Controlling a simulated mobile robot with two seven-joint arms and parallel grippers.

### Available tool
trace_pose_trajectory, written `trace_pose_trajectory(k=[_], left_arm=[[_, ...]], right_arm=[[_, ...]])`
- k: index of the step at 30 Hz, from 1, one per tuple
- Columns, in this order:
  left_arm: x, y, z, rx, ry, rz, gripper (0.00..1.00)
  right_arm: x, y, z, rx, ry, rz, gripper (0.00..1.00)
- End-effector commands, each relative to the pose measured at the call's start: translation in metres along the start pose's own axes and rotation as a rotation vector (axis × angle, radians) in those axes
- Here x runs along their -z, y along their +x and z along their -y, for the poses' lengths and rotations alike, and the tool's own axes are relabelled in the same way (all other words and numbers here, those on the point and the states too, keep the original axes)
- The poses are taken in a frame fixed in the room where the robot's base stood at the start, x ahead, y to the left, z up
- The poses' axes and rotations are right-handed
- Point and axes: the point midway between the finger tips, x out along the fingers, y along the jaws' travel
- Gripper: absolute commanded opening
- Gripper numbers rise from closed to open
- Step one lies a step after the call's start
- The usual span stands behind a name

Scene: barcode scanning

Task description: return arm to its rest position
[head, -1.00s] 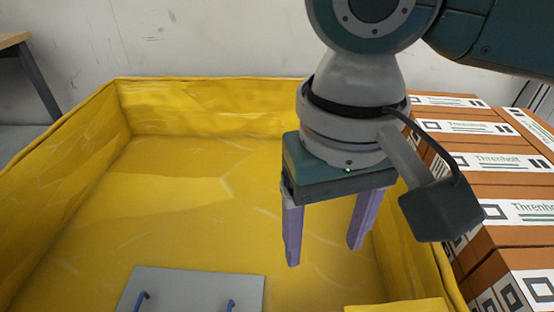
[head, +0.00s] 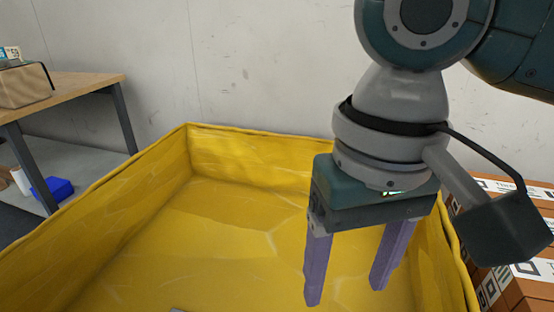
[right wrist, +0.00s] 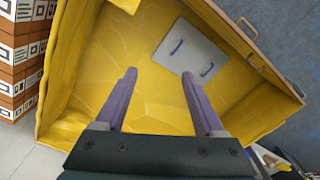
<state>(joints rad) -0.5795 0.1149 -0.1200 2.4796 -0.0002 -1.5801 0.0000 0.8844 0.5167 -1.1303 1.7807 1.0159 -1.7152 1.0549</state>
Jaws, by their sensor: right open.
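My right gripper (head: 345,284) is open and empty, with its purple fingers apart and pointing down over the yellow bin (head: 240,206). In the right wrist view, my right gripper (right wrist: 160,80) also shows nothing between its fingers. The bin's floor and walls (right wrist: 97,70) lie beyond them. A grey panel with two blue handles (right wrist: 191,50) lies in the bin in that view. My left gripper is not in view.
Orange-brown boxes with white labels (head: 522,280) are stacked right of the bin, and they also show in the right wrist view (right wrist: 20,55). A wooden table (head: 65,95) with a cardboard box (head: 24,86) stands at left. A blue object (head: 52,190) is under it.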

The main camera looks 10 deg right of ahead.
Motion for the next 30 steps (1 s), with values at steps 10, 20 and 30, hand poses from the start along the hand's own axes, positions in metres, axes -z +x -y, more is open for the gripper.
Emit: trace_pose_trajectory(k=[10,20,30], left_arm=[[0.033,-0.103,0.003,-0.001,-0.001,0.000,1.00],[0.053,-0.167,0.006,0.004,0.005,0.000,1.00],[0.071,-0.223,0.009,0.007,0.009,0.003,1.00]], right_arm=[[-0.051,-0.085,0.072,0.309,-0.261,-0.196,0.71],[-0.086,-0.136,0.006,0.188,-0.181,-0.345,0.71],[-0.132,-0.186,-0.069,-0.038,-0.143,-0.312,0.71]])
